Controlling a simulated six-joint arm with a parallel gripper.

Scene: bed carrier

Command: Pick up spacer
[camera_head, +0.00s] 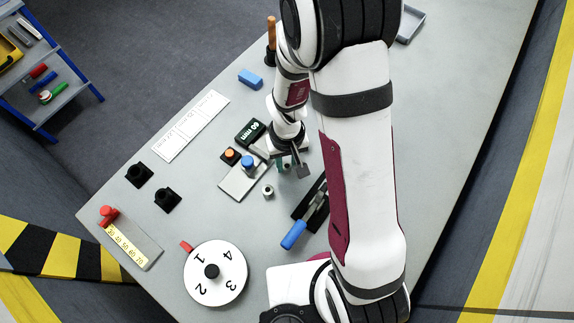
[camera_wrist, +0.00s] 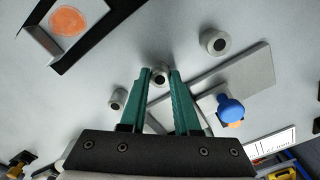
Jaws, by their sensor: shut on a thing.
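My gripper (camera_wrist: 161,78) has teal fingers closed on a small grey ring-shaped spacer (camera_wrist: 160,76), which sits between the fingertips with its dark hole showing. Two more grey spacers lie apart from the fingers in the wrist view: one (camera_wrist: 118,98) just left of the left finger, and one (camera_wrist: 215,40) to the upper right. In the head view my gripper (camera_head: 286,165) is low over the table, beside the grey plate. A loose spacer (camera_head: 268,191) stands to its lower left. The held spacer is not clear in the head view.
A blue knob (camera_head: 248,161) stands on a grey plate (camera_head: 236,187) left of my gripper, near a "60 mm" display (camera_head: 250,132). A blue-handled clamp (camera_head: 294,234) lies below right. A numbered white dial (camera_head: 225,285) is at the lower left.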

